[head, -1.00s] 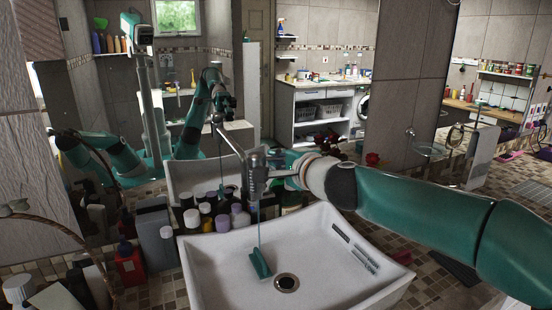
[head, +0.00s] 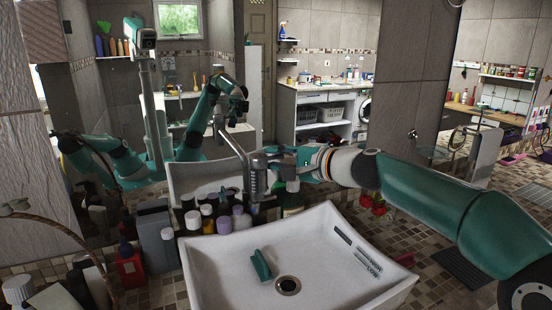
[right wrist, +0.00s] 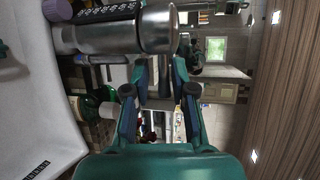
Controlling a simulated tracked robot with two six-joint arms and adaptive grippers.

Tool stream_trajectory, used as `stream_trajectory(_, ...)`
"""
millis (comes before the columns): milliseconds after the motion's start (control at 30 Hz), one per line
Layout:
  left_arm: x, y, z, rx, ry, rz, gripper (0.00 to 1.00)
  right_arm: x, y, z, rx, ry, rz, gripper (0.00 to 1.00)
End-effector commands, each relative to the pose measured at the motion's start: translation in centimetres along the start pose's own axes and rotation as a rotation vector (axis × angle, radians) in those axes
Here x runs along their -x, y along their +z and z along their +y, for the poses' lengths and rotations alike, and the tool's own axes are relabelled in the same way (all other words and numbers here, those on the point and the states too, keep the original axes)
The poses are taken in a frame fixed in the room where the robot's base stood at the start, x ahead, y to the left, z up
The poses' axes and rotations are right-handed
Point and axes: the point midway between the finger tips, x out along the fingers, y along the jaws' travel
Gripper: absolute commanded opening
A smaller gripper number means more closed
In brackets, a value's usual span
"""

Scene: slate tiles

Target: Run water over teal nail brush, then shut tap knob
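The teal nail brush (head: 261,265) lies in the white basin (head: 225,275), left of the drain, with no water falling on it. The metal tap (head: 257,178) stands at the basin's back edge, and its body also shows large in the right wrist view (right wrist: 110,35). My right gripper (head: 285,167) is at the tap's right side. In the right wrist view its two fingers (right wrist: 160,85) stand apart, close to the tap. A grey part shows between them; I cannot tell whether it is the tap knob. My left gripper shows directly in neither view.
Several bottles with purple, white and yellow caps (head: 224,223) crowd behind the basin. A green bottle (head: 293,199) stands close under my right gripper. A mirror behind reflects my body. A red bottle (head: 130,266) stands on the left. The basin's right half is clear.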

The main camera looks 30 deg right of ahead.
Motion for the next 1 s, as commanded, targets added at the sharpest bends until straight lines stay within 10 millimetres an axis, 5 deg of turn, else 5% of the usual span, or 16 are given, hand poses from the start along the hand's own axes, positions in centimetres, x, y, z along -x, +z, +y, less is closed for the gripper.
stream_trajectory(467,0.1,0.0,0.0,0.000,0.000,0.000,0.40,0.9,-0.1,-0.2,0.000,-0.005,0.004,0.36)
stream_trajectory(1000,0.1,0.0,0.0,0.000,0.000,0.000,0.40,10.3,-0.1,-0.1,0.000,-0.004,0.006,0.36)
